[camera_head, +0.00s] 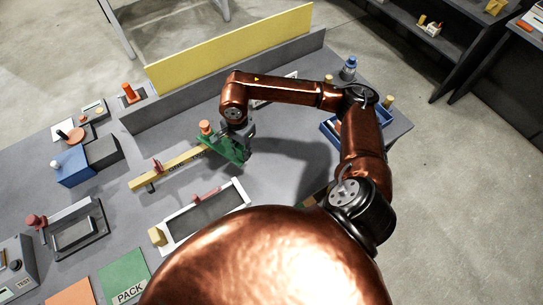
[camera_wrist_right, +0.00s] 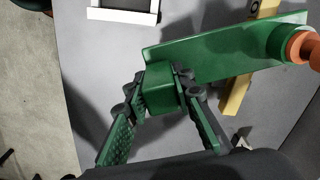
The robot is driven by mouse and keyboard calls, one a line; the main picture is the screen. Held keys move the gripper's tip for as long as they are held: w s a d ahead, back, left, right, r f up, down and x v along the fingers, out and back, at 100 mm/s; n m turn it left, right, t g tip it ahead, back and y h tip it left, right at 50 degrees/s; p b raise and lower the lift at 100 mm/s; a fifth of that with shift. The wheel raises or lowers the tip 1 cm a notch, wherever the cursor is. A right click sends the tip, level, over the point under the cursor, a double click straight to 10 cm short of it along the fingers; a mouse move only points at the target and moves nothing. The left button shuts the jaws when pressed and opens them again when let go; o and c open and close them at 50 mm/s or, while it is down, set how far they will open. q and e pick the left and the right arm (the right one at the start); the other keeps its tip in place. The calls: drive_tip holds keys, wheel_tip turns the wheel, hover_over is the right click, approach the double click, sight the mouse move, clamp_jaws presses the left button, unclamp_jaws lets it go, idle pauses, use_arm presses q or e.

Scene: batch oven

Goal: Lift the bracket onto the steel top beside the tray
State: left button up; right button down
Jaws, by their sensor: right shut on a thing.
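A green bracket-like piece (camera_head: 236,150) with an orange knob (camera_head: 206,128) at one end is at the middle of the grey top. My right gripper (camera_head: 246,134) is on it; the wrist view shows its fingers (camera_wrist_right: 164,100) closed on the piece's green block (camera_wrist_right: 160,84). The green arm (camera_wrist_right: 225,50) runs right to the orange knob (camera_wrist_right: 302,48), above or against a yellow bar (camera_wrist_right: 240,95). I cannot tell whether the piece touches the surface. A light-framed tray (camera_head: 170,245) lies in front, with a grey inside. My left gripper is not in view.
The yellow bar (camera_head: 155,178) lies left of the green piece. A grey wall with a yellow panel (camera_head: 230,45) stands behind. A blue bin (camera_head: 328,128) is at right, partly behind my arm. Blue and grey blocks (camera_head: 72,168) stand left. Bare grey top (camera_head: 285,165) lies right of the gripper.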

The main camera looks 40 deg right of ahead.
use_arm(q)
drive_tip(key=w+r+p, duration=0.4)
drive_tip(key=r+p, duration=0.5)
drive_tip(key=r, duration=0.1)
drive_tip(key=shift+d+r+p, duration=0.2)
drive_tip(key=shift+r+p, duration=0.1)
use_arm(e)
drive_tip(key=s+d+f+m, duration=0.1)
drive_tip(key=s+d+m, duration=0.2)
drive_tip(key=m, duration=0.8)
drive_tip(key=s+d+f+m, duration=0.2)
drive_tip(key=s+m, duration=0.3)
drive_tip(key=m, duration=0.6)
drive_tip(key=shift+d+m+h, duration=0.3)
drive_tip(key=shift+d, duration=0.55)
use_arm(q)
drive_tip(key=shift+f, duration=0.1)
